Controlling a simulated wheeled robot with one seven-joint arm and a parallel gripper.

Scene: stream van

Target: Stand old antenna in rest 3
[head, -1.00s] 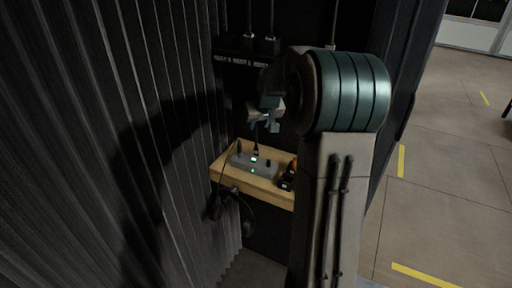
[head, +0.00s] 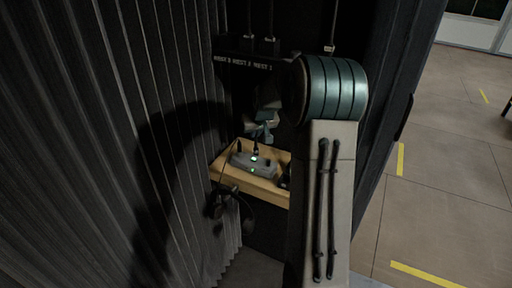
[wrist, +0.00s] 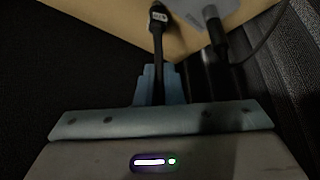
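My gripper (head: 262,128) is low over the wooden shelf in the head view, partly in shadow. In the wrist view its pale blue fingers (wrist: 160,88) are close together around a thin black rod, the old antenna (wrist: 157,50). Its thicker end carries a small label and points toward the shelf. I cannot tell whether that end touches anything. The rack (head: 236,62) is above and behind, with white rest labels on its front edge. The label of rest 3 (head: 262,66) is at the right of the visible row. The arm covers part of the rack.
A grey box (head: 253,164) with green lights and black stubs lies on the wooden shelf (head: 262,187). Black antennas (head: 270,42) stand on the rack; another (head: 330,40) is farther right. Cables hang at the shelf's left. A ribbed dark wall (head: 90,150) is close on the left.

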